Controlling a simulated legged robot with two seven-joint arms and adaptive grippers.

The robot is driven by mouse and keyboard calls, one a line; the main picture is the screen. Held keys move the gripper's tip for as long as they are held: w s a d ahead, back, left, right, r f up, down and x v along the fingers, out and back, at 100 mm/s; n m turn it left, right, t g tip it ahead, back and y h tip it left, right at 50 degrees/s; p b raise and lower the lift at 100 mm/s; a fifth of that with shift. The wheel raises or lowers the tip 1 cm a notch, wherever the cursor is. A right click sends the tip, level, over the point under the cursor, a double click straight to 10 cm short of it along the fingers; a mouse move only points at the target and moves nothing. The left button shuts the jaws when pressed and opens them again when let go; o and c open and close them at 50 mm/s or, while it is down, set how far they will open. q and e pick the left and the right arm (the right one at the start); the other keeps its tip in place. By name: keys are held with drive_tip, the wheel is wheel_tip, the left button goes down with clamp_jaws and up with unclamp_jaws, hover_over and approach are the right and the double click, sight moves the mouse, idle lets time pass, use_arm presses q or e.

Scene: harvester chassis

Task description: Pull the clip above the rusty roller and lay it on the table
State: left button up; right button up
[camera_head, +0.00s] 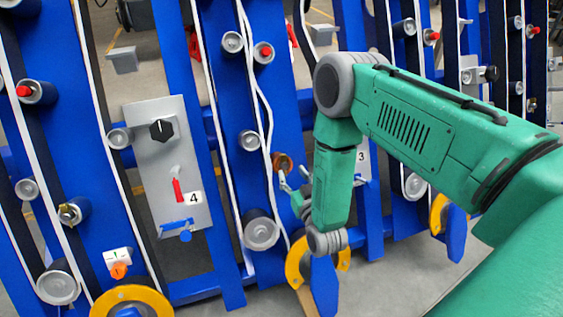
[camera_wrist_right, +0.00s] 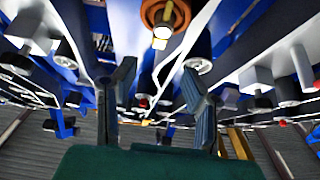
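The rusty roller (camera_head: 283,162) is a small orange-brown cylinder on the blue chassis, just above my right gripper (camera_head: 292,178). In the right wrist view the rusty roller (camera_wrist_right: 178,14) is at the top centre, with a pale round end facing the camera. My right gripper (camera_wrist_right: 160,85) has its two fingers spread apart, with nothing held between them. The roller lies beyond the fingertips, apart from them. No table can be made out. My left gripper is not in view.
Blue upright beams with grey rollers, white belts and cables fill the head view. A grey panel (camera_head: 160,190) marked 4 with a black knob stands at the left. A yellow ring (camera_head: 132,300) is at the lower left. My green right arm covers much of the right side.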

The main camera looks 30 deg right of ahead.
sight(283, 156)
drive_tip(key=b+x, duration=0.2)
drive_tip(key=x, duration=0.6)
drive_tip(key=shift+w+d, duration=0.1)
drive_tip(key=shift+w, duration=0.1)
clamp_jaws()
